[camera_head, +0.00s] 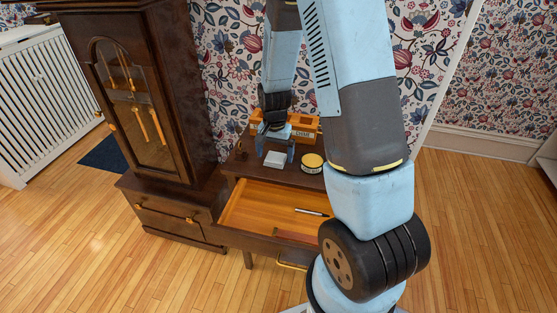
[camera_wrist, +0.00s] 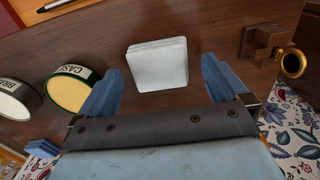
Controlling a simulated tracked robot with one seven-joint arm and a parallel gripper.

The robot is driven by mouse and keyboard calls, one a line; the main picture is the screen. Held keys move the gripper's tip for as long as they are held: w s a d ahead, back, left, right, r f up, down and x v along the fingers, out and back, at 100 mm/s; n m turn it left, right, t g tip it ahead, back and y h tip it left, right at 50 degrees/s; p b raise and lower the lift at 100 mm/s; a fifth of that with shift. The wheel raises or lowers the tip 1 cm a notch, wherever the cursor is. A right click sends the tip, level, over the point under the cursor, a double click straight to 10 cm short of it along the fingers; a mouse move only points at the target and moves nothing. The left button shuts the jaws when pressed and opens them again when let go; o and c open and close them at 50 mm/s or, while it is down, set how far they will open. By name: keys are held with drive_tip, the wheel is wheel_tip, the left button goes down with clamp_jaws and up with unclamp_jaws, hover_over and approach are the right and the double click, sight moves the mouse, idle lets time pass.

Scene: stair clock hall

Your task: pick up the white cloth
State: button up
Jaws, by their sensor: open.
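The white cloth (camera_wrist: 158,65) is a small folded square lying flat on the dark wooden top of the side table. It also shows in the head view (camera_head: 274,159), just below my gripper. My gripper (camera_head: 274,147) is open above the tabletop. In the wrist view my gripper (camera_wrist: 162,85) has its two blue fingers spread, one to each side of the cloth's near edge. The cloth lies mostly beyond the fingertips, and nothing is held. I cannot tell the exact height of the fingertips above the table.
A round labelled tin (camera_head: 312,163) stands right of the cloth; another tin (camera_wrist: 14,98) shows in the wrist view. A brass-and-wood item (camera_wrist: 268,45) stands on the opposite side. An orange box (camera_head: 302,128) is behind. The drawer (camera_head: 262,205) is open, holding a pen (camera_head: 312,212). A tall clock (camera_head: 140,90) stands left.

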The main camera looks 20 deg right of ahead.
drive_tip(key=shift+f, duration=0.6)
drive_tip(key=c, duration=1.1)
